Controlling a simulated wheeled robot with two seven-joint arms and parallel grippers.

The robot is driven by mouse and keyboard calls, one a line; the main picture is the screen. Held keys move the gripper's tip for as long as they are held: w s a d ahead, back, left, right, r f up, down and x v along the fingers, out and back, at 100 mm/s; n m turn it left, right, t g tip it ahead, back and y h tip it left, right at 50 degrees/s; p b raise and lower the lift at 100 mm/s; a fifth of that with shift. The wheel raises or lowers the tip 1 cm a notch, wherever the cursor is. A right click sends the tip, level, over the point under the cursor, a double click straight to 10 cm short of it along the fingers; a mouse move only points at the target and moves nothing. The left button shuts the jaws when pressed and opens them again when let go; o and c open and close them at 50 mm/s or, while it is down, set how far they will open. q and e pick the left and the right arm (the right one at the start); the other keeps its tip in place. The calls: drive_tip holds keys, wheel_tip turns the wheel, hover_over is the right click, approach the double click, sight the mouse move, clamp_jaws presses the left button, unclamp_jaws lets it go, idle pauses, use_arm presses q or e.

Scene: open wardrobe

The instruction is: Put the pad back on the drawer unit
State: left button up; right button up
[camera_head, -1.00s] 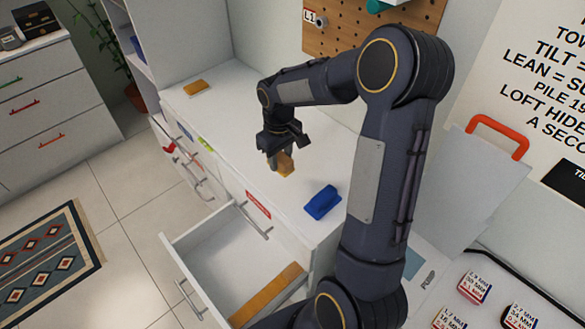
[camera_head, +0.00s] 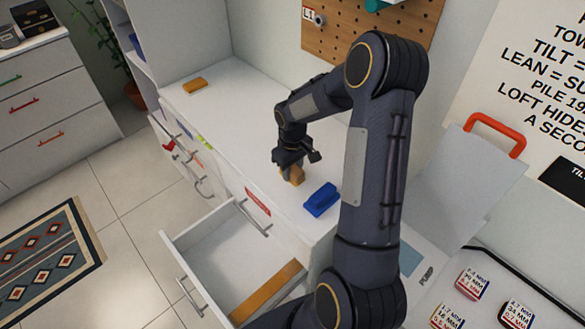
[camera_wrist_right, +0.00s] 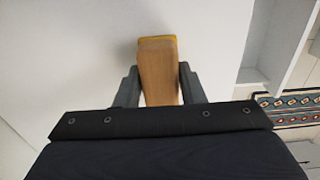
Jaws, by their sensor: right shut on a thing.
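My right gripper (camera_head: 290,168) is shut on a tan, wood-coloured pad with a yellow end (camera_head: 292,176). In the right wrist view the pad (camera_wrist_right: 158,75) stands out between the two dark fingers (camera_wrist_right: 160,88). The pad is over the white top of the drawer unit (camera_head: 245,140), left of a blue block (camera_head: 321,199). I cannot tell whether its lower end touches the top. My left gripper is out of view.
An orange-yellow block (camera_head: 195,86) lies at the top's far end. An open drawer (camera_head: 205,240) juts out in front, with a wooden strip (camera_head: 268,291) inside. A pegboard (camera_head: 345,30) hangs behind. The top between the far block and my gripper is clear.

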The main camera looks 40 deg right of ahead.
sight(292, 168)
drive_tip(key=o, duration=1.1)
drive_tip(key=shift+f, duration=0.1)
drive_tip(key=s+a+r+t, duration=0.1)
drive_tip(key=s+a+r, duration=0.1)
drive_tip(key=r, duration=0.6)
drive_tip(key=s+a+r, duration=0.2)
drive_tip(key=r, duration=0.7)
drive_tip(key=shift+s+a+r+m+t+y, duration=0.4)
drive_tip(key=shift+s+a+t+y, duration=0.3)
drive_tip(key=shift+s+a, duration=1.8)
drive_tip(key=shift+s+a+r+m+t+y, duration=0.25)
drive_tip(key=shift+s+a+m+t+y, duration=0.45)
drive_tip(key=shift+s+a, duration=1.75)
drive_tip(key=shift+s+a+r+m+t+y, duration=0.45)
drive_tip(key=shift+s+a+t, duration=0.75)
drive_tip(key=shift+s, duration=2.3)
drive_tip(key=shift+a+f+g, duration=0.1)
drive_tip(key=shift+a+g, duration=0.15)
drive_tip(key=shift+g, duration=0.05)
